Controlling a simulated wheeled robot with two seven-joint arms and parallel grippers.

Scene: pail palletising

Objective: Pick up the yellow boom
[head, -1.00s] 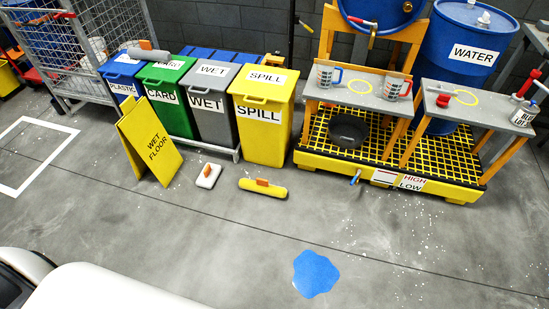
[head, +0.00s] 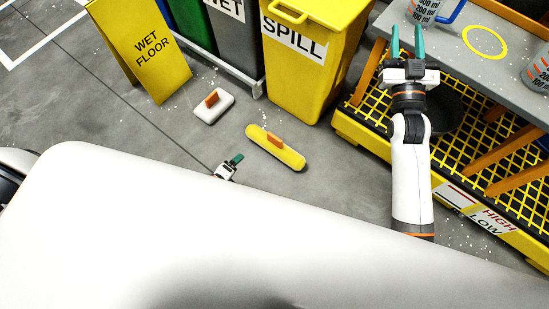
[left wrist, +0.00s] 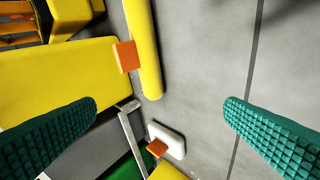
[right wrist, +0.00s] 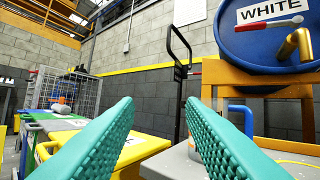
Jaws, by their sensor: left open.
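The yellow boom (head: 285,152), a rounded yellow bar with an orange handle block on it, lies on the grey floor in front of the yellow SPILL bin. In the left wrist view the boom (left wrist: 147,60) runs along the top, ahead of the fingertips. My left gripper (head: 236,161) is low beside the boom's left in the head view, partly hidden by my white body. Its teal fingers are wide apart and empty in the left wrist view (left wrist: 160,106). My right gripper (head: 407,32) is open and empty above the yellow spill pallet, by the grey shelf.
A white block with an orange handle (head: 213,106) lies left of the boom. The yellow SPILL bin (head: 304,75) stands behind it, and a wet floor sign (head: 145,50) to the left. The yellow grid pallet (head: 362,133) is at right.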

